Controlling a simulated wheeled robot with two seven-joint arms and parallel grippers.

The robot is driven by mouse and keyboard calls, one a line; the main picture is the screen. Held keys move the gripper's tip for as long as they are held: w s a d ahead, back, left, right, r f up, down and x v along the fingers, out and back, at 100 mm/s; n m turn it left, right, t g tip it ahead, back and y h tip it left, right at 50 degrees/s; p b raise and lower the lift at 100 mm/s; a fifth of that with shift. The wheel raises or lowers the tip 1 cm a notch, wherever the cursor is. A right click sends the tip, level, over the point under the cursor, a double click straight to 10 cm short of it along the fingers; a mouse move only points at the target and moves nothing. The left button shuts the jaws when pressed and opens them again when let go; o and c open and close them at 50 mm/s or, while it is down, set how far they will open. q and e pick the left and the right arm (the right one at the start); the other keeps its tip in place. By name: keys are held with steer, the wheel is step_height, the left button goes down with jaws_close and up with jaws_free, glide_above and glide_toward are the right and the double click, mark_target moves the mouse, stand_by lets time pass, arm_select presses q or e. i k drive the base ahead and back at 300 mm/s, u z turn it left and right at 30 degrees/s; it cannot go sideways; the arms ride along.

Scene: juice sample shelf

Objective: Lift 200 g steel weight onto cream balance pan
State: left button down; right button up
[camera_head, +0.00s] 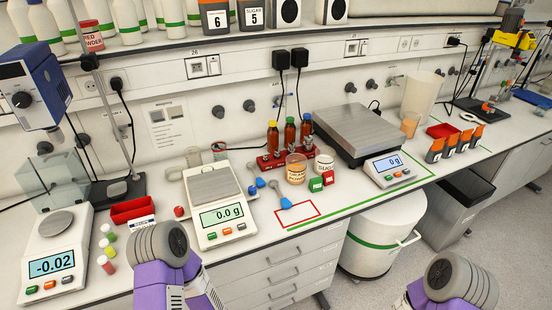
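The cream balance (225,222) stands on the bench left of the middle, its display reading 0.0 g. Its square grey pan (212,184) is bare. I cannot make out a 200 g steel weight for certain. My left arm comes up at the lower left, in front of the bench edge, and covers a bit of the bench. My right arm shows at the lower right, over the floor. Neither gripper's fingers show in the head view.
A small scale (55,262) reading -0.02 stands at the left. A red tray (133,210) lies beside the balance. Brown bottles (289,135) stand in a red rack behind. A larger grey platform scale (362,130) stands right. A red-outlined area (297,215) is bare inside its right half.

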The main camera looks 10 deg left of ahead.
mark_target(212, 184)
steer(key=z, duration=2.1)
steer(key=i, duration=1.55)
steer(key=u, duration=3.65)
